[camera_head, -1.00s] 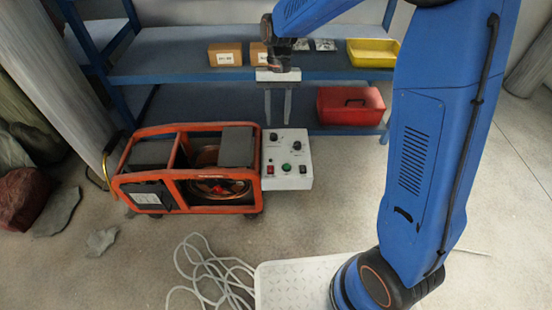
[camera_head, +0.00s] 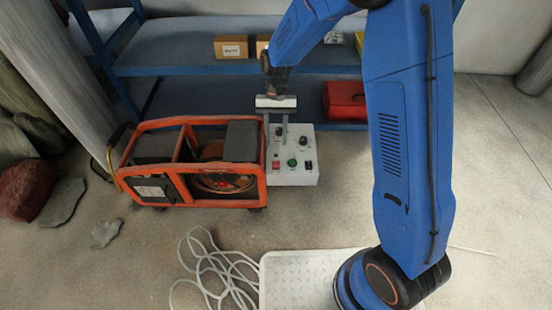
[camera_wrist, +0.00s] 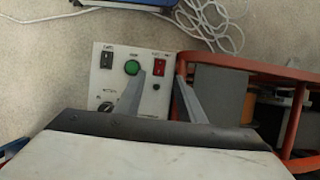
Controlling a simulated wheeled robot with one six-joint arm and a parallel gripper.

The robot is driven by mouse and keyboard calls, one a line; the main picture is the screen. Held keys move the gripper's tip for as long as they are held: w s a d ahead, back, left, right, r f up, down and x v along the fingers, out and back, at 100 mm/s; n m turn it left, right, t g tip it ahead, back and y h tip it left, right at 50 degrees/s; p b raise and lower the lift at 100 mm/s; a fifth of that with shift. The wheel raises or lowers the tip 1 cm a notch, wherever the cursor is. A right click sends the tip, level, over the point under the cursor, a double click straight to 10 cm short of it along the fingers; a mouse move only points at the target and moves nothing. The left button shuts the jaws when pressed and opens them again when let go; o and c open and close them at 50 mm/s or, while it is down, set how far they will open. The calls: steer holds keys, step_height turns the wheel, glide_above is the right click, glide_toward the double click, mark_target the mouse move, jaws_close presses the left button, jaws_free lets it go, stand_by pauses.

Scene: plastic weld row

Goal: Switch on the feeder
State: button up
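The feeder (camera_head: 262,182) is an orange-framed machine with a reel inside. A light grey control box (camera_head: 310,178) stands at its right side. In the wrist view the panel (camera_wrist: 120,85) shows a green round button (camera_wrist: 132,67), a red rocker switch (camera_wrist: 159,67), a black switch (camera_wrist: 107,59) and a dark knob (camera_wrist: 106,107). The labels are too blurred to read. My gripper (camera_head: 275,148) is open and empty, fingers pointing down over the panel's left part.
The orange frame (camera_wrist: 240,63) is close beside my gripper. A blue shelf (camera_head: 190,60) stands behind, with cardboard boxes (camera_head: 231,46) and a red toolbox (camera_head: 345,101). A white cable (camera_head: 212,270) lies coiled on the floor beside a pale chequered plate (camera_head: 295,280). Stones lie at left.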

mark_target(276, 166)
steer(key=x, duration=0.9)
